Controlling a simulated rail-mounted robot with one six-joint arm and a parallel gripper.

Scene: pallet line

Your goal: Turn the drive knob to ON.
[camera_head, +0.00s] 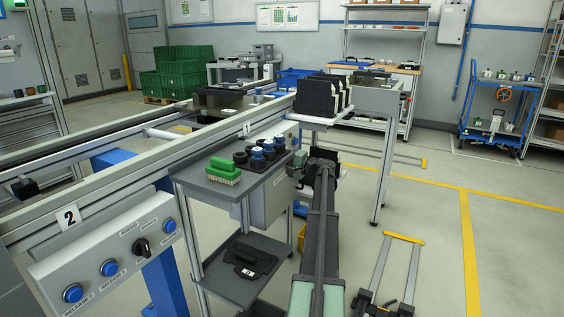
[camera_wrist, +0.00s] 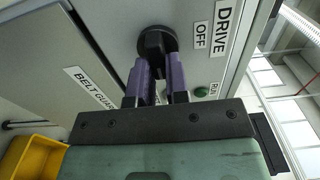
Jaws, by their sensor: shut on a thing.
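The drive knob (camera_wrist: 155,40) is a round black knob on a grey panel, seen at the top of the wrist view. Labels DRIVE (camera_wrist: 222,27) and OFF (camera_wrist: 201,35) are to its right. My gripper (camera_wrist: 159,60) has its purple fingers shut on the knob from both sides. The fingers hide part of the knob, and I cannot tell which way it points. In the head view my gripper (camera_head: 299,171) is at the side of the grey control box (camera_head: 264,204), and the knob cannot be made out.
A green lamp (camera_wrist: 202,91) beside a RUN label is close to my right finger. A BELT GUARD label (camera_wrist: 90,88) is at left. A yellow bin (camera_wrist: 32,158) is at lower left.

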